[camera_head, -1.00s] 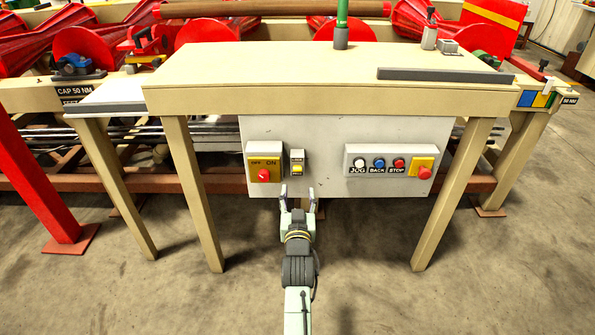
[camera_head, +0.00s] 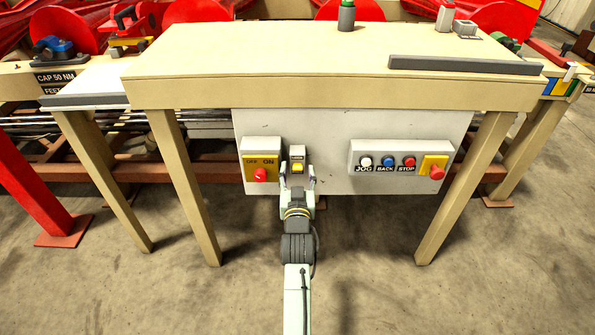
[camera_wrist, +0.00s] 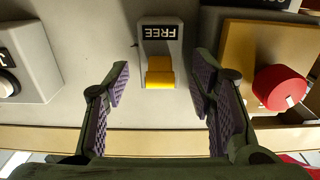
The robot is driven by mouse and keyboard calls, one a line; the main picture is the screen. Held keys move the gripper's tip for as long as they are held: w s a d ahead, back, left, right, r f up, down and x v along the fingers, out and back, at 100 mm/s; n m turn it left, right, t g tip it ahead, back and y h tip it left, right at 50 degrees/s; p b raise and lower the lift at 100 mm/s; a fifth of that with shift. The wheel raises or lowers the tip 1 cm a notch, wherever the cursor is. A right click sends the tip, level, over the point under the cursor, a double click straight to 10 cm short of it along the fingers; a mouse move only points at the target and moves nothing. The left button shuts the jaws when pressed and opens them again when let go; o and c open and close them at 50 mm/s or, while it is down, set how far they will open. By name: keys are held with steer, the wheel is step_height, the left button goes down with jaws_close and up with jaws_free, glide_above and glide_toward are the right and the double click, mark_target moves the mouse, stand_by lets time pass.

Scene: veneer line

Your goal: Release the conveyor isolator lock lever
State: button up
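In the wrist view, which is upside down, the yellow lever (camera_wrist: 160,72) shows beside a label reading FREE (camera_wrist: 160,32). My gripper (camera_head: 297,178) is just in front of it. In the wrist view my gripper (camera_wrist: 160,92) is open, with one finger to each side of the lever and clear gaps; neither finger visibly touches it.
The button box (camera_head: 385,163) with JOG, BACK and STOP stands to the right, with a red knob on a yellow plate (camera_head: 433,167). The beige tabletop (camera_head: 290,70) overhangs the panel. Table legs stand at both sides. The floor in front is clear.

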steer(key=shift+c, duration=0.5)
steer(key=c, duration=1)
steer(key=f+t+b, duration=0.1)
steer(key=t+b, duration=0.1)
steer(key=b, duration=0.6)
steer(key=shift+t, duration=0.3)
steer(key=shift+r, duration=0.1)
steer(key=o, duration=1.1)
